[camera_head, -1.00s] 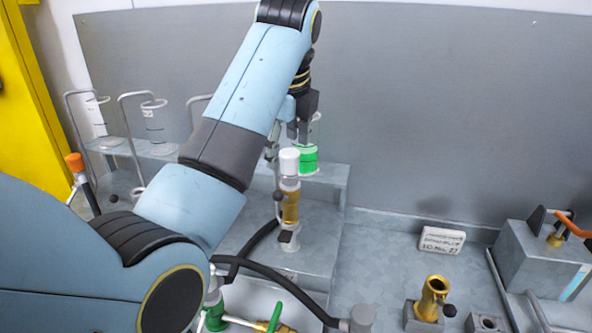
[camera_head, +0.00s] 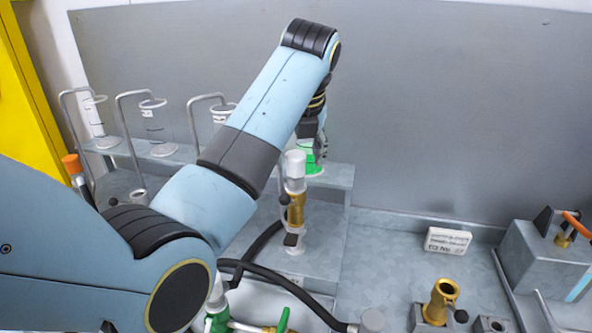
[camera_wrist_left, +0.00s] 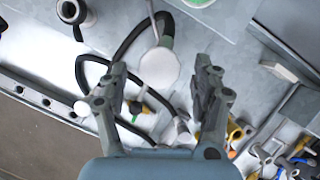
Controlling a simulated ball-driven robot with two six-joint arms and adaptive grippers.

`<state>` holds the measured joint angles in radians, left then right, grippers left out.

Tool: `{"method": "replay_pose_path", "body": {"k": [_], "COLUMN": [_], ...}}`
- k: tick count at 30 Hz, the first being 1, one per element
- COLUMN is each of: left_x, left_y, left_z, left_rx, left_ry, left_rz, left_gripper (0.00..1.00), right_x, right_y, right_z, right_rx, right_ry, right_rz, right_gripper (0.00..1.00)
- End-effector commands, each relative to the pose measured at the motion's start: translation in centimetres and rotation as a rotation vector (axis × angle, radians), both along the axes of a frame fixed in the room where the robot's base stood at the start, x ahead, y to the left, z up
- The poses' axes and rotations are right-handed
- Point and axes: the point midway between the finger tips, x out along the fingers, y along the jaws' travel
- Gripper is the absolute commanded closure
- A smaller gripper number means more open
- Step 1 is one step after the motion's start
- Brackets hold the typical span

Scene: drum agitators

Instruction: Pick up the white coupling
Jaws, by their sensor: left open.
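The white coupling (camera_head: 295,164) is the pale cylinder on top of an upright brass fitting (camera_head: 296,208). In the left wrist view the coupling shows from above as a white disc (camera_wrist_left: 158,68). My left gripper (camera_head: 316,146) is near the coupling's top, partly hidden by its own arm. In the wrist view its two fingers (camera_wrist_left: 162,76) are apart, one on each side of the disc in the picture. Nothing is visibly held. The height gap between fingers and coupling is hard to tell. My right gripper is out of view.
A green-banded vessel (camera_head: 312,165) stands close behind the coupling. Several glass cylinders (camera_head: 153,116) with bent metal pipes are at the left. A black hose (camera_head: 262,272) curves in front. A white label block (camera_head: 447,240) and a brass fitting (camera_head: 440,300) are at the right.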

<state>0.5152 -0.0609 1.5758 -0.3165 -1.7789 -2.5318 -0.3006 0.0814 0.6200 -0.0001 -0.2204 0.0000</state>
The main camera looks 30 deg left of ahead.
Motion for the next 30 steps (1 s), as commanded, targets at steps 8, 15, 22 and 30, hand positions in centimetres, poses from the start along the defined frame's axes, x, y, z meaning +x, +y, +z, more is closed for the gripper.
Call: {"method": "replay_pose_path", "body": {"k": [8,15,22,30], "left_x": [0.9,0.9,0.9,0.9], "left_y": [0.8,0.8,0.8,0.8], "left_z": [-3.1,-3.2,-3.2,-3.2], "left_rx": [0.001,0.0,0.0,0.0], "left_ry": [0.001,-0.001,-0.001,-0.001], "left_rz": [0.0,0.0,0.0,0.0], "left_gripper": [0.34,0.37,0.67,1.0], "right_x": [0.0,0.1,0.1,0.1], "right_y": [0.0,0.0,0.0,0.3], "right_z": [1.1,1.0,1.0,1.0], "right_rx": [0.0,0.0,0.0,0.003], "right_ry": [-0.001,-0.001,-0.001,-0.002], "right_rz": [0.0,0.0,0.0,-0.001], "right_gripper": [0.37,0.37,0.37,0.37]}}
